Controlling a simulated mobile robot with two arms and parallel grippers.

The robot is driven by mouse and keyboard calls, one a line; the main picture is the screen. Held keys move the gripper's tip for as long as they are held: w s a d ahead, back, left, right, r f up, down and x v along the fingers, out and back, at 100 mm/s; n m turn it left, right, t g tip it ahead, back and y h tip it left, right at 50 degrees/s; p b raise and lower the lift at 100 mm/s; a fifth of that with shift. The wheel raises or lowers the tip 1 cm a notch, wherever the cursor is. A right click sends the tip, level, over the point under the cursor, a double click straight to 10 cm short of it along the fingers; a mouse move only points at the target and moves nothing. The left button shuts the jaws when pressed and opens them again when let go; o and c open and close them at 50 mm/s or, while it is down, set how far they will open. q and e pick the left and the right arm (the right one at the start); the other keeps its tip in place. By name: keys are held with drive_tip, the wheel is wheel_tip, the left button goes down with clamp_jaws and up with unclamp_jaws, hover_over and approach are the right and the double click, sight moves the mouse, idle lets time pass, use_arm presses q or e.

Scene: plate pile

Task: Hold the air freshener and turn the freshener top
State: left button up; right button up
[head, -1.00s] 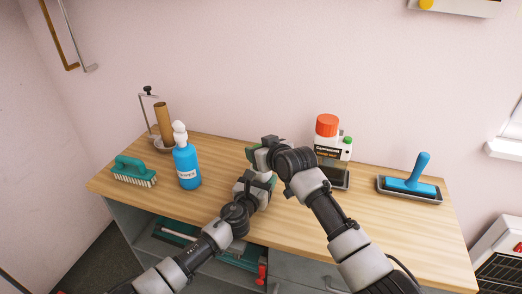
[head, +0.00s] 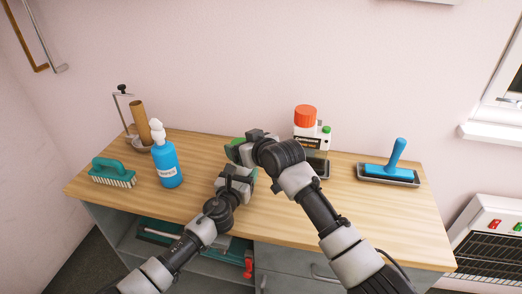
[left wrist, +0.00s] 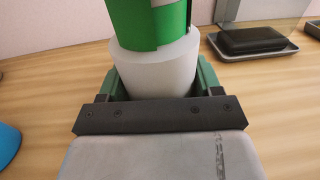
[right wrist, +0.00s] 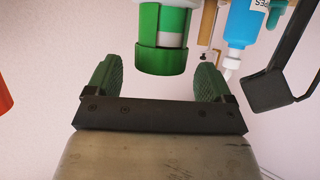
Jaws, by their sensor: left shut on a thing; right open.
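The air freshener has a white body (left wrist: 158,65) and a green top (right wrist: 163,55). My left gripper (left wrist: 150,85) is shut on the white body; its green fingers lie on both sides. In the left wrist view the green part (left wrist: 150,22) rises above the grip. My right gripper (right wrist: 157,75) is open, its fingertips on either side of the green top with gaps on both sides. In the head view my left gripper (head: 238,172) is just below my right gripper (head: 240,146), and the arms largely hide the freshener.
On the wooden tabletop (head: 390,220) are a teal brush (head: 113,172), a blue spray bottle (head: 166,165), a roll holder (head: 140,122), a red-capped container (head: 308,132) and a blue-handled tool on a tray (head: 392,165). The front right of the top is clear.

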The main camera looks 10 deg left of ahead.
drive_tip(key=v, duration=0.9)
drive_tip(key=shift+d, duration=0.15)
drive_tip(key=shift+s, duration=0.1)
use_arm(q)
drive_tip(key=o, duration=1.1)
